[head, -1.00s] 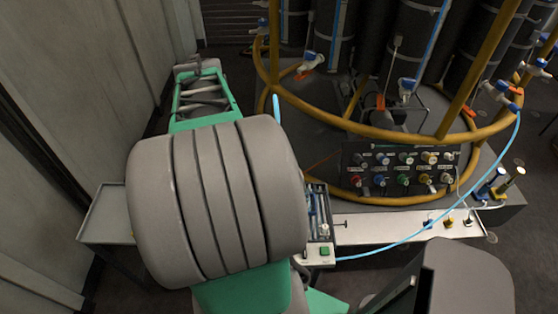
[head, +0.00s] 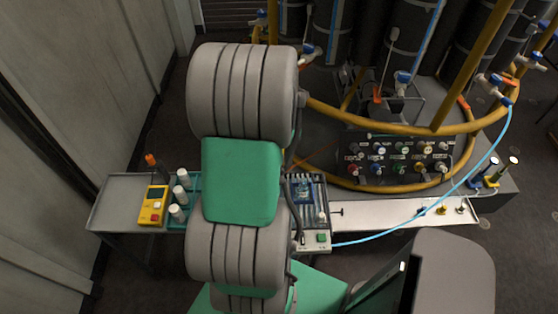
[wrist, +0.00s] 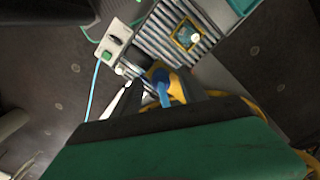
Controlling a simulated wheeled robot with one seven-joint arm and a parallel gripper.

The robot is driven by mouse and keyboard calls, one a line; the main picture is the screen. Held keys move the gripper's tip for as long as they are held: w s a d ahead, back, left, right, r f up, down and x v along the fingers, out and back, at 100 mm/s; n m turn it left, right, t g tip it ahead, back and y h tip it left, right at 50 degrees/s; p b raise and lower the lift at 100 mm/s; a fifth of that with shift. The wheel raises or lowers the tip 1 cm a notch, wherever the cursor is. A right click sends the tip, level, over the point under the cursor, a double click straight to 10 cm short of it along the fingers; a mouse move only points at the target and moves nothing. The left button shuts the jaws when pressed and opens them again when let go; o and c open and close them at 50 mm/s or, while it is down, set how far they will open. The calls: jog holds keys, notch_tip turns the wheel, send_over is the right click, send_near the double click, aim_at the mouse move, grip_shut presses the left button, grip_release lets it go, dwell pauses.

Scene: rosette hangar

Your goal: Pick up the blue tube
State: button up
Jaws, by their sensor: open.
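A thin light-blue tube (head: 467,183) curves from a valve on the yellow ring down to a pale box with a green button. In the wrist view the tube (wrist: 94,85) shows at the left, beside that box. My gripper (wrist: 160,98) is open, its dark fingers at the lower middle of the wrist view. A small blue piece (wrist: 162,85) with yellow beside it shows between the fingers; I cannot tell whether it lies between them or below. My arm hides my gripper in the head view.
The pale box (head: 316,241) adjoins a ribbed rack (wrist: 163,28) holding a yellow-framed square. A valve panel (head: 405,160) and yellow ring (head: 380,125) stand right. A side tray (head: 122,190) holds a yellow meter (head: 154,206) and white-capped bottles (head: 183,178).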

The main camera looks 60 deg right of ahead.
grip_shut()
dwell(0.4)
jog(key=shift+r, duration=0.1)
notch_tip(320, 180, up, 31)
jog(key=p, duration=0.5)
jog(key=shift+f, duration=0.2)
dwell(1.5)
